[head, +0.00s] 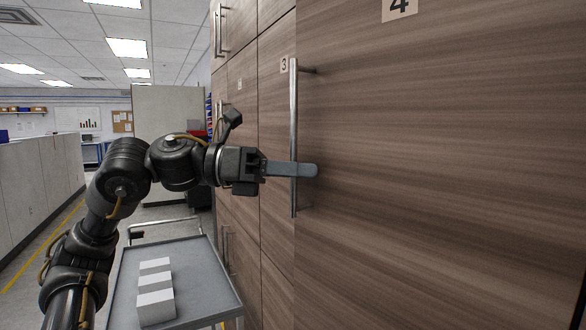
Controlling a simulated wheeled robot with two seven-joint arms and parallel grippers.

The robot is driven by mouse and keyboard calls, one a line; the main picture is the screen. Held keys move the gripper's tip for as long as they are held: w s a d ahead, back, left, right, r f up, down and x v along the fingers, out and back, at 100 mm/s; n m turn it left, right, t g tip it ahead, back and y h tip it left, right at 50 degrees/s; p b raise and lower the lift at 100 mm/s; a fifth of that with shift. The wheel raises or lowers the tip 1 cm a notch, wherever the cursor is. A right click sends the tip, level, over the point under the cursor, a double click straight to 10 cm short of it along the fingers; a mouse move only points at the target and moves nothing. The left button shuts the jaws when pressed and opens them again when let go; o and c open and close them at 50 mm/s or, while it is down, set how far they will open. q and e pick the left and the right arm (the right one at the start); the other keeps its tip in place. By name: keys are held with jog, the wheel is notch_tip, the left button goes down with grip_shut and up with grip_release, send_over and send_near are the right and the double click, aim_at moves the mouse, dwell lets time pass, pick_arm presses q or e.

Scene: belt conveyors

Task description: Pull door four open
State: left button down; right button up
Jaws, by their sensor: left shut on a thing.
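Door four (450,170) is a large brown wood-grain door filling the right of the view, with a "4" label (399,7) at its top. Its vertical metal bar handle (294,115) stands off near its left edge on two short posts. My left gripper (296,169) reaches in from the left and is shut on the handle a little below its middle. The finger nearer me covers that part of the bar and hides the other finger. No clear gap shows along the door's left edge. My right gripper is out of view.
Door three, with its "3" label (284,67), adjoins on the left, with more cabinet doors beyond. A grey cart (205,275) carrying several white boxes (155,290) stands below my left arm. A grey partition (165,105) stands behind; open floor lies at left.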

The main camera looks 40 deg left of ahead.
aim_at(321, 188)
pick_arm(q)
jog(key=shift+w+d+f+g+y, duration=0.15)
jog(key=shift+f+g, duration=0.05)
jog(key=shift+f, duration=0.6)
jog(key=shift+w+d+f+g+y, duration=0.1)
jog(key=shift+w+f+g+y, duration=0.1)
jog(key=shift+f, duration=0.6)
jog(key=c, duration=1.6)
grip_release()
jog(key=shift+c, duration=0.2)
jog(key=shift+w+a, duration=0.15)
jog(key=shift+w, duration=0.65)
jog(key=shift+s, duration=0.1)
jog(key=shift+s+r, duration=0.3)
jog(key=shift+w, duration=0.15)
